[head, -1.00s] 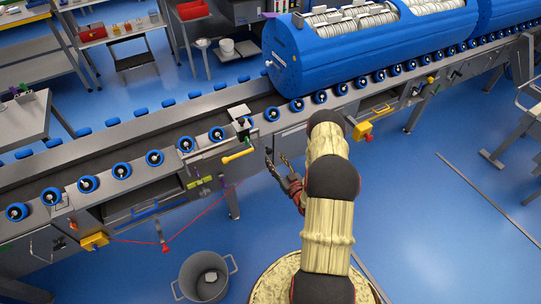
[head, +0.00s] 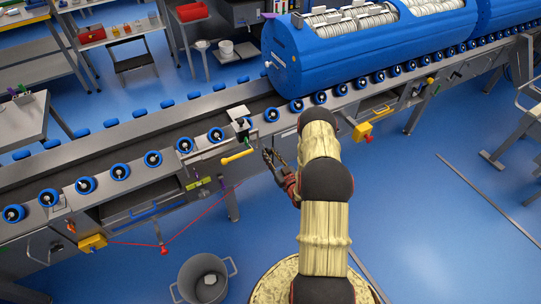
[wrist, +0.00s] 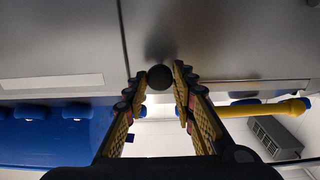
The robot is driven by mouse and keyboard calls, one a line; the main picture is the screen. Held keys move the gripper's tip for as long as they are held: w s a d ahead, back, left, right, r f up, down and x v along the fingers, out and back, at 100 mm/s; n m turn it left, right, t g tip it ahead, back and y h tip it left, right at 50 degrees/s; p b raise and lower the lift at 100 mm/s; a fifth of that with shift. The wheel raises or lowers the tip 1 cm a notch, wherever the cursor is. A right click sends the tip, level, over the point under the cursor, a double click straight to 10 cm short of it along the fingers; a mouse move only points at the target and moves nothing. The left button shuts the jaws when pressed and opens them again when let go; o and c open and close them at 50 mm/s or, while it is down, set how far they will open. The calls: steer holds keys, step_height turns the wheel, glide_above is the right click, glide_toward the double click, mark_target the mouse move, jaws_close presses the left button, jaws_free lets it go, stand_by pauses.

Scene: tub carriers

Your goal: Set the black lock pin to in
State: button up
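The black lock pin shows as a round dark knob (wrist: 160,77) on the grey metal panel in the wrist view. My gripper (wrist: 157,80) is open, with its two yellow and black fingers on either side of the knob. The knob lies between the fingertips, close to both; I cannot tell whether either finger touches it. In the head view my gripper (head: 270,156) is at the front side of the conveyor, right of the yellow handle. I cannot make out the pin itself there.
The yellow handle (head: 238,157) sticks out from the conveyor (head: 120,150) beside my gripper; it also shows in the wrist view (wrist: 262,108). A blue tub (head: 350,55) rests on the rollers. A red cord (head: 200,213) hangs below, and a grey bucket (head: 203,279) stands on the floor.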

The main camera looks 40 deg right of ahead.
jaws_close()
stand_by(0.3)
steer(key=shift+b+x, duration=0.55)
steer(key=shift+x, duration=0.7)
steer(key=o, duration=0.5)
jaws_free()
steer(key=shift+w, duration=0.1)
